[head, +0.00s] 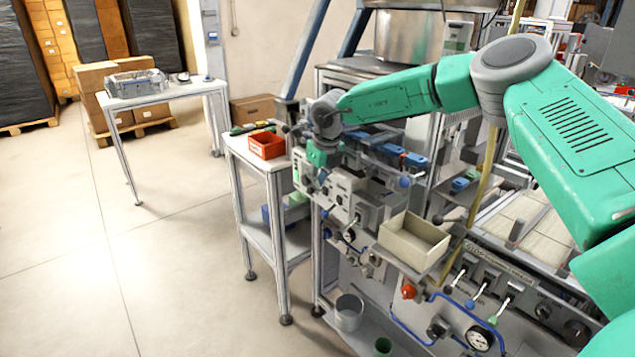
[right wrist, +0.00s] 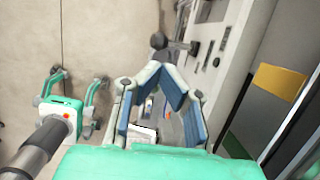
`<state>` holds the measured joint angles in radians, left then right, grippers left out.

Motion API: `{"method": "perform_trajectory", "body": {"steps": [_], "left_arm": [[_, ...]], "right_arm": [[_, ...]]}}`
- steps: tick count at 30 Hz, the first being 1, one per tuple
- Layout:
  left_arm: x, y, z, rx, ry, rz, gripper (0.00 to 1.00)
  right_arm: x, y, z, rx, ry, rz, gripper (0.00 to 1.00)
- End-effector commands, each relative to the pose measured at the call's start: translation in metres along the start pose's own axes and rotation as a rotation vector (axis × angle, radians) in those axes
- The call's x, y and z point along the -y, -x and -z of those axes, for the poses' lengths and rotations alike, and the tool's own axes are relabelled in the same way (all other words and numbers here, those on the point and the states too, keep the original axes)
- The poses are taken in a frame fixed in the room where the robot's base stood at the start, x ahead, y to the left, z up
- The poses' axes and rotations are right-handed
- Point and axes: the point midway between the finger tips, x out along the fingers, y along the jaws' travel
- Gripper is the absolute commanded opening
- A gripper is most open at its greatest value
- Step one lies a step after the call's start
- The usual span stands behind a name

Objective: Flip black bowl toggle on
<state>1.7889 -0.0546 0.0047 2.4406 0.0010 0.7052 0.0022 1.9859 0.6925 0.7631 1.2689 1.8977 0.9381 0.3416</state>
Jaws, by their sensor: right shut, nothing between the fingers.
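A lever with a dark round ball end (right wrist: 158,41) sticks out from a pale panel in the right wrist view; I take it for the black toggle. My right gripper (right wrist: 160,70) has its blue-padded fingers converging just below this ball, with nothing between them. I cannot tell whether they touch the lever. In the head view my right gripper (head: 318,172) is at the left end of the machine's front panel, and the arm hides part of it. My left gripper (right wrist: 78,80) seems to show at the left of the right wrist view, fingers apart and empty.
The machine's panel (head: 343,196) carries several levers, knobs and gauges. A beige open box (head: 413,240) juts out in front of it. A red bin (head: 266,144) stands on a small side table (head: 240,151).

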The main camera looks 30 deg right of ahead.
Motion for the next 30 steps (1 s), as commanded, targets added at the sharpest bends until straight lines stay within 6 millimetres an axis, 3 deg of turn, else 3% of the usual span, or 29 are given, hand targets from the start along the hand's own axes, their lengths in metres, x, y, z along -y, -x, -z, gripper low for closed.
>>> {"method": "perform_trajectory", "body": {"steps": [3,10,30], "left_arm": [[0.000,0.024,0.001,0.000,0.000,0.000,0.40],[0.000,0.052,0.003,0.000,0.000,0.000,0.40],[0.000,0.054,0.003,0.000,0.000,0.000,0.40]], "right_arm": [[0.001,0.027,-0.005,0.000,0.002,-0.001,0.00],[0.000,0.059,-0.011,-0.001,0.005,-0.002,0.00],[-0.001,0.063,-0.011,-0.002,0.007,-0.001,0.00]]}}
